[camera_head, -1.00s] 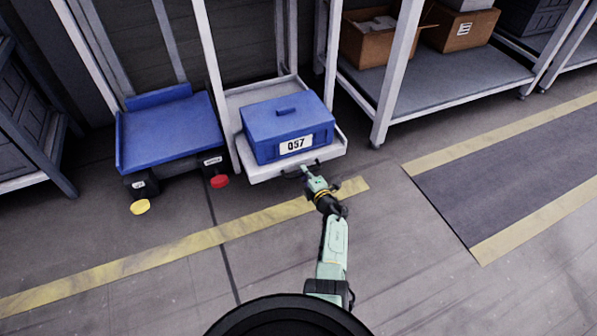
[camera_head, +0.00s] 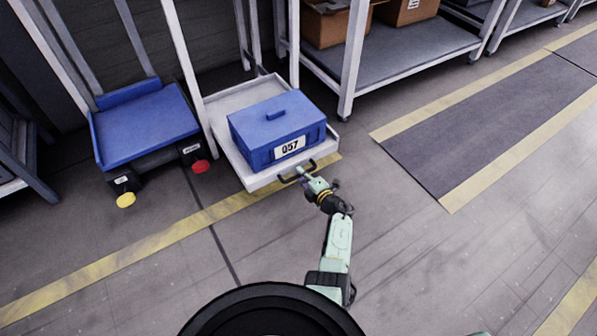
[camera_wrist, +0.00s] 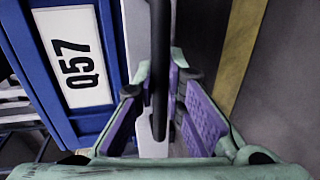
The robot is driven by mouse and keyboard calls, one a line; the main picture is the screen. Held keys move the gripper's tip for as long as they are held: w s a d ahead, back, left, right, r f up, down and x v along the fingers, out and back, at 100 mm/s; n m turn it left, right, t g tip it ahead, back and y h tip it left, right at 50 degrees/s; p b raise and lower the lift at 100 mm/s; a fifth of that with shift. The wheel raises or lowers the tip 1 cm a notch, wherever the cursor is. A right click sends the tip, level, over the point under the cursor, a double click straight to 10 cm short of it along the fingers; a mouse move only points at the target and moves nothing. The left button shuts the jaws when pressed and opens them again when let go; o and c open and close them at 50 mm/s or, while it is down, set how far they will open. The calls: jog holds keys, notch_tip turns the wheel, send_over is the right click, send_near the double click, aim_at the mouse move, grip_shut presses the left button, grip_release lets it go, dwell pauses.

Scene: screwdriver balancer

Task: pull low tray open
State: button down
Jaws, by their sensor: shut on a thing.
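The low tray (camera_head: 219,112) is a pale shelf near the floor, standing out in front of its rack. A blue lidded box (camera_head: 277,131) labelled Q57 sits on it. The tray's dark bar handle (camera_head: 312,167) is on its front edge. My gripper (camera_head: 301,174) is at that handle. In the wrist view the handle (camera_wrist: 160,62) runs between the purple finger pads of my gripper (camera_wrist: 162,122), which is shut on it. The box (camera_wrist: 112,30) is close on the left there. The tray's back end lies partly behind the rack posts.
A grey rack (camera_head: 347,75) with cardboard boxes (camera_head: 330,22) stands to the right. The floor in front is clear, with yellow lines.

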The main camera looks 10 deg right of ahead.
jog(key=shift+a, duration=0.1)
jog(key=c, duration=1.7)
grip_release()
jog(key=shift+o, duration=0.2)
